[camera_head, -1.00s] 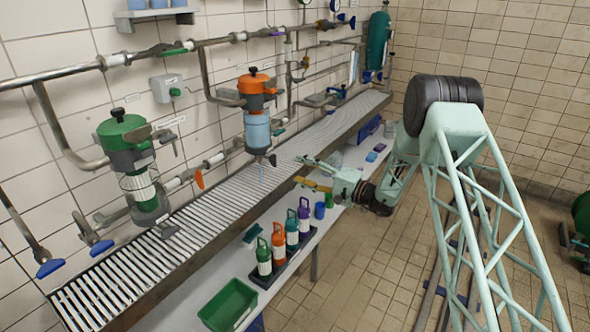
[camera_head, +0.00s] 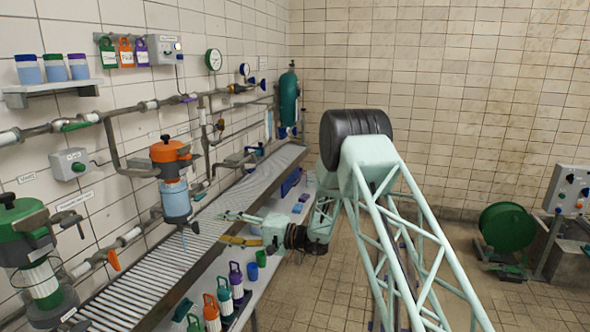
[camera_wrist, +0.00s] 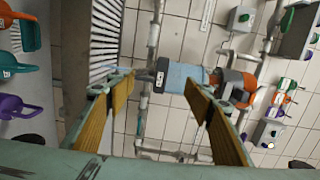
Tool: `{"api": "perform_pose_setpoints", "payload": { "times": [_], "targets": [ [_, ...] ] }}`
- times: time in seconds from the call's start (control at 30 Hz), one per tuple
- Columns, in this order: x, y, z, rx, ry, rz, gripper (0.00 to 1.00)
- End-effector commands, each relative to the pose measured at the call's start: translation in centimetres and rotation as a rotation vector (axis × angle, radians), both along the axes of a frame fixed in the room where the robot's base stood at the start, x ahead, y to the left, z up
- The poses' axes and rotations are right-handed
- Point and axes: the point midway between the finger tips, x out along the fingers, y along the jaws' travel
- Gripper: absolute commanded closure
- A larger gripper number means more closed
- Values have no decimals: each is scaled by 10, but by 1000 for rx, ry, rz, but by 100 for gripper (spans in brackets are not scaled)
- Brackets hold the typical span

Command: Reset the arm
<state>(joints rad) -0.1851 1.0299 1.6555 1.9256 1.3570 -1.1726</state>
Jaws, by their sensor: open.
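My gripper (camera_head: 226,228) is held out to the left over the slatted bench, near the orange-topped filter housing (camera_head: 171,165). In the wrist view my two yellow-lined fingers (camera_wrist: 150,90) stand wide apart with nothing between them. Beyond them the filter's pale blue bowl (camera_wrist: 183,78) shows, apart from the fingers. My arm bends at a black joint in the middle of the head view.
The slatted bench (camera_head: 150,279) runs along the tiled wall with pipes and valves. A green-topped filter (camera_head: 30,240) is at the left. Several coloured bottles, one teal (camera_head: 224,298), stand below the bench. A green hose reel (camera_head: 507,227) and control box (camera_head: 571,190) are at right. Floor between is clear.

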Motion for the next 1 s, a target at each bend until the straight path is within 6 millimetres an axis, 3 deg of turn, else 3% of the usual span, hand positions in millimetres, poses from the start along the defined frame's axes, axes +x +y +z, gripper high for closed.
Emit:
{"api": "perform_pose_setpoints", "payload": {
  "times": [0.4,1.0],
  "targets": [
    [-54,-13,72,-85,21,106,52],
    [-142,-47,151,-240,47,224,52]
  ]
}}
